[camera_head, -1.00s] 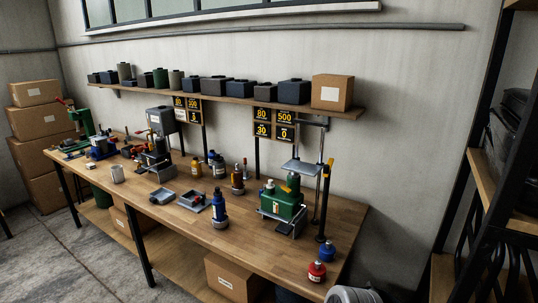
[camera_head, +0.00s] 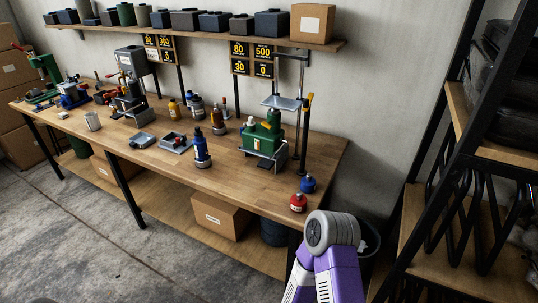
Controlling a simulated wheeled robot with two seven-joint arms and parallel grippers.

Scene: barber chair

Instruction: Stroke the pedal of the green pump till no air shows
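The green pump (camera_head: 262,137) stands on the right part of the wooden workbench, in a grey metal frame. Its pedal seems to be the dark plate low at its front (camera_head: 262,163), too small to make out clearly. A pale tube or gauge strip shows on its front face, but I cannot tell whether air is in it. A grey and purple arm of mine comes in at the bottom right, beside the bench's front right corner. No gripper fingers show in the view.
A stand with a yellow handle (camera_head: 308,100) is right of the pump. Dark shelving (camera_head: 470,150) borders the right. Bare wood lies before the pump.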

